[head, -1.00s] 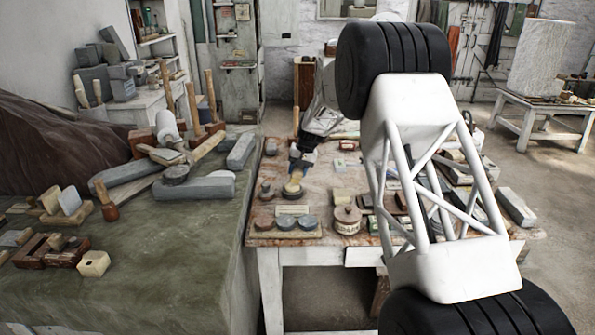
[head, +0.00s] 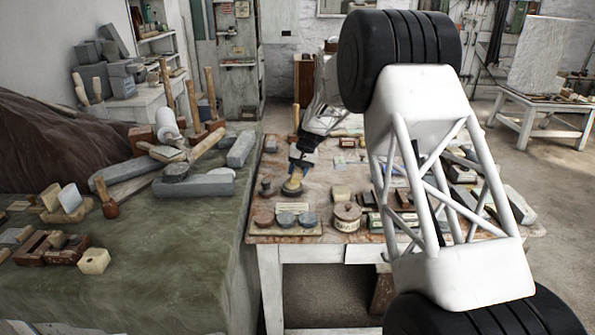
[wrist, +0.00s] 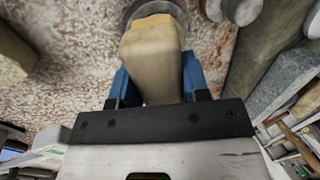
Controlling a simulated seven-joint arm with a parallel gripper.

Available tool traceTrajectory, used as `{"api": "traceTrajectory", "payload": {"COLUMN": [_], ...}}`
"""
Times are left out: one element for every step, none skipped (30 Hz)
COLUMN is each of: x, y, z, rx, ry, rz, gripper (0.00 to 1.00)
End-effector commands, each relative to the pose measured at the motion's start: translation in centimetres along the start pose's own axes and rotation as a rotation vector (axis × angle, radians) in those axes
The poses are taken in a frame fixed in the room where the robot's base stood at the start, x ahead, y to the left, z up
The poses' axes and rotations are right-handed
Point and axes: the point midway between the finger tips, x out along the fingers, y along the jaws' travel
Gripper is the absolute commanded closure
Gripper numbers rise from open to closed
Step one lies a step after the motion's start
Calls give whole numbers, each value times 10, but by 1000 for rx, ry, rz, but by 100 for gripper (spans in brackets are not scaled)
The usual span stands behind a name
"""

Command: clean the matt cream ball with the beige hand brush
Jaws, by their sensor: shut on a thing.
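My gripper (wrist: 153,86) has its blue fingers closed on both sides of the beige hand brush (wrist: 150,58). The brush's yellowish end points away from the gripper, over a round grey stand (wrist: 139,7) at the top edge of the wrist view. In the head view my gripper (head: 299,168) is low over the near left part of the worktable, with the brush's end at the round stand (head: 291,189). I cannot tell whether they touch. I cannot make out the matt cream ball; the brush and gripper cover part of the stand.
The worktable (head: 262,237) holds a board with several round discs (head: 285,219), a lidded round tin (head: 346,216) and several small blocks at right. A green-covered bench (head: 150,240) with stones and mallets stands at left. Bare tabletop shows around the stand.

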Motion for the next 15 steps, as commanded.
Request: {"api": "traceTrajectory", "payload": {"x": [0,0,0,0,0,0,0,0,0,0,0,0,1,1,1], "y": [0,0,0,0,0,0,0,0,0,0,0,0,0,0,0], "z": [2,3,4,6,7,10,11,13,15,16,17,19,19,20,21], "rx": [0,0,0,0,0,0,0,0,0,-1,-1,0,0,0,0], "ry": [0,0,0,0,0,0,0,0,0,1,1,0,0,0,0], "rz": [0,0,0,0,0,0,0,0,0,0,0,0,0,0,0], "gripper": [82,82,82,82,82,82,82,82,82,82,82,82,82,82,82]}}
